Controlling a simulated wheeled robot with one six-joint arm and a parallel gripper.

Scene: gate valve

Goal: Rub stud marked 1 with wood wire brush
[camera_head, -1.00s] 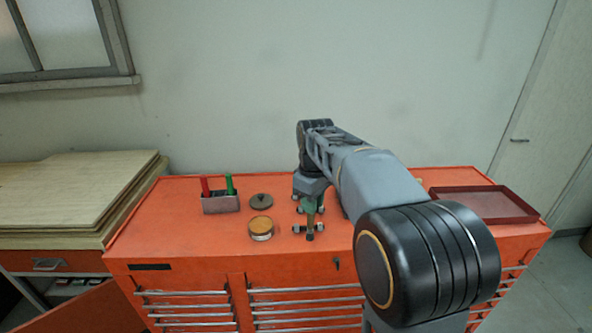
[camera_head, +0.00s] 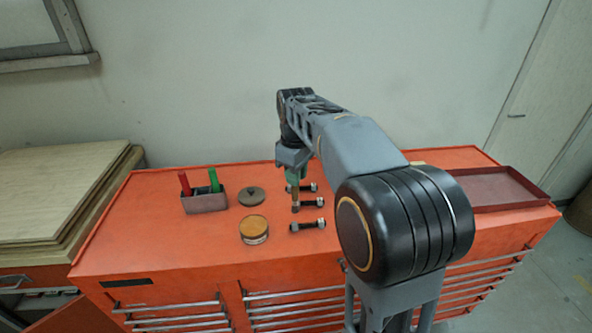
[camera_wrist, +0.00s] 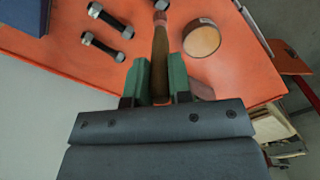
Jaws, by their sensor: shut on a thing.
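My gripper (camera_head: 293,176) is shut on a brush with a brown wooden handle (camera_wrist: 160,58), held pointing down over the cabinet top. Its lower end (camera_head: 294,207) is beside the left end of the middle stud (camera_head: 311,204); whether they touch I cannot tell. A front stud (camera_head: 308,225) and a back stud (camera_head: 303,188) lie parallel to it, the back one partly hidden by my gripper. No stud number is readable.
An open round tin (camera_head: 254,230) and a dark lid (camera_head: 252,196) sit left of the studs. A grey holder (camera_head: 206,203) carries red and green handles. A dark red tray (camera_head: 497,205) lies at the right. My arm hides part of the orange cabinet top.

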